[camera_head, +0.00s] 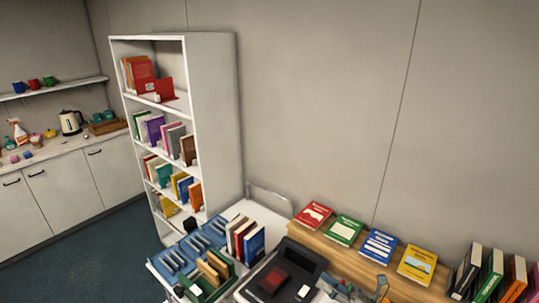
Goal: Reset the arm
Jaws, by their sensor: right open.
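My right gripper (354,289) shows only in part at the bottom edge, in front of the wooden counter, with its fingers apart. It seems to hold nothing, though its lower part is cut off by the frame. My left gripper is not in view.
A dark device (284,274) stands left of the gripper. Several flat books lie on the wooden counter (338,252); upright books (489,272) stand at right. A white trolley (270,211) carries books and a blue rack (190,258). Behind it stands a white bookcase (213,110). Floor (80,255) is free at left.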

